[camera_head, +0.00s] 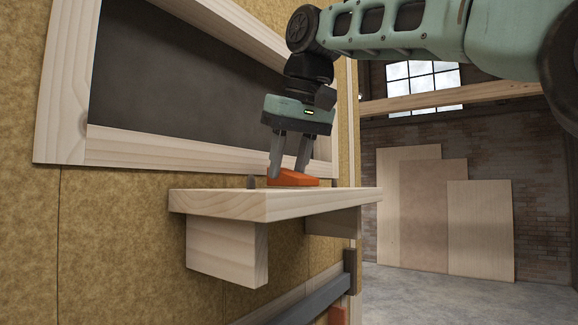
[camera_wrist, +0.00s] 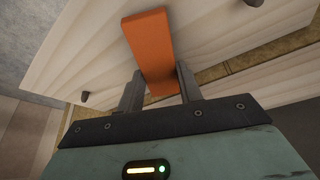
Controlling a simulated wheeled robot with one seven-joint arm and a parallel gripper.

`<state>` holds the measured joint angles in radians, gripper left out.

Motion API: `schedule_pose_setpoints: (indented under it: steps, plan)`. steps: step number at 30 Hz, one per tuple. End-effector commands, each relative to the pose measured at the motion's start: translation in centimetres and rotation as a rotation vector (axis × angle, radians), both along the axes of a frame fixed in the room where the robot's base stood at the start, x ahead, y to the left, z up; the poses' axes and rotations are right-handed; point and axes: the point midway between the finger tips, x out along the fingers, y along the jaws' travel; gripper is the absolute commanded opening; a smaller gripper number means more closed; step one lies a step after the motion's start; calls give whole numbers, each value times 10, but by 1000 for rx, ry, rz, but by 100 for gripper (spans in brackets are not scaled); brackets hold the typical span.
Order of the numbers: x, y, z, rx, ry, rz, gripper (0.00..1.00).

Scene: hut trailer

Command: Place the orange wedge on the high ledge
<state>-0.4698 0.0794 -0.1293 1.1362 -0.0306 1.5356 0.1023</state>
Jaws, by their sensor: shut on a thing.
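The orange wedge (camera_head: 294,178) is at the top surface of the wooden ledge (camera_head: 270,200), near its middle. In the head view it looks to be touching or just above the ledge; I cannot tell which. My gripper (camera_head: 288,172) points down and is shut on the wedge. In the wrist view the wedge (camera_wrist: 150,48) extends out between the two fingers of my gripper (camera_wrist: 159,90), with the pale ledge (camera_wrist: 70,55) behind it. The wedge's near end is partly hidden by the gripper.
A dark peg (camera_head: 251,182) stands on the ledge left of the wedge. Two pegs show in the wrist view (camera_wrist: 84,97). A framed dark window (camera_head: 180,90) is in the wall behind. Wooden panels (camera_head: 425,210) lean on the brick wall at right.

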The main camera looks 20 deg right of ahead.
Motion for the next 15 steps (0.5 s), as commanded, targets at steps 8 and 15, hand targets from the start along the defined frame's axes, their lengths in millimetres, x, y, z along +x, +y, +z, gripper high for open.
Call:
schedule_pose_setpoints:
  steps: [8, 15]
  plan:
    - [0, 0, -2, 0, -1, 0, 13]
    - [0, 0, -5, 0, 0, 0, 57]
